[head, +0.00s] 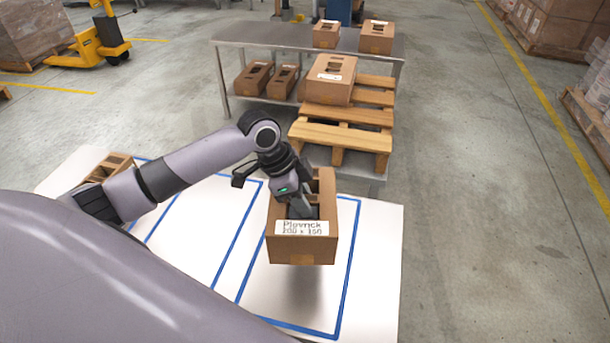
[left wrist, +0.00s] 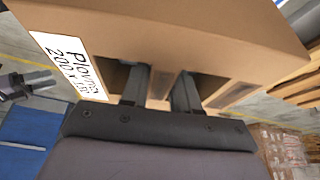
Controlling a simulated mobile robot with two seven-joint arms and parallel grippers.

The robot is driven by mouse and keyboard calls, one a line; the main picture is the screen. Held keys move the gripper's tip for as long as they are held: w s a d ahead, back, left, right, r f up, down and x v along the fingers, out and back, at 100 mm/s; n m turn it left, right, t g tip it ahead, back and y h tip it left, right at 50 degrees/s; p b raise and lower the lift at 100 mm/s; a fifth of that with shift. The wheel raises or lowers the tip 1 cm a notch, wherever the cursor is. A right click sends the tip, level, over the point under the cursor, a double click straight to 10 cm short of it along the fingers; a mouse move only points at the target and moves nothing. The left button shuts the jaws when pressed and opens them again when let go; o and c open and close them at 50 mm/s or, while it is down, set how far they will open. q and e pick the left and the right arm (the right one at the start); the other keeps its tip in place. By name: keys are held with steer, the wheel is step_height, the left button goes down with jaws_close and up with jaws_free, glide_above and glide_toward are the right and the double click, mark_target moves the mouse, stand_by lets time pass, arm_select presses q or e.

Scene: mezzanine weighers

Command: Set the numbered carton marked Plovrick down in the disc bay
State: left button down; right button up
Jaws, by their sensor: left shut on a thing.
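The brown carton marked Plovrick (head: 316,250) has a white label reading "Plovrick 200 x 150" and an open slot in its top. My left gripper (head: 300,208) is shut on it at the slot. The carton hangs above the white table, with a shadow below it, over the right blue-outlined bay (head: 262,295). In the left wrist view the carton (left wrist: 190,40) fills the top, with both fingers of the left gripper (left wrist: 160,90) in its openings. I see no disc mark on any bay; the carton and my arm hide parts of them.
Another blue-outlined bay (head: 205,225) lies to the left, its visible part bare. Another carton (head: 110,165) sits at the white table's (head: 385,235) far left, partly behind my arm. Behind stand a wooden pallet (head: 345,135) with a carton and a metal bench (head: 275,38) with several cartons.

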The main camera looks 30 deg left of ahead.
arm_select(q)
steer(key=w+r+m, duration=0.1)
steer(key=w+a+r+m, duration=0.1)
steer(key=r, duration=0.1)
steer(key=shift+w+r+g, duration=0.15)
steer(key=shift+w+g, duration=0.05)
steer(key=shift+g, duration=0.2)
steer(key=shift+f+m+b, duration=0.3)
steer(key=shift+f+b, duration=1.2)
steer(key=shift+b, duration=0.55)
steer(key=shift+f, duration=0.15)
steer(key=shift+f, duration=0.65)
steer(key=shift+f, duration=0.15)
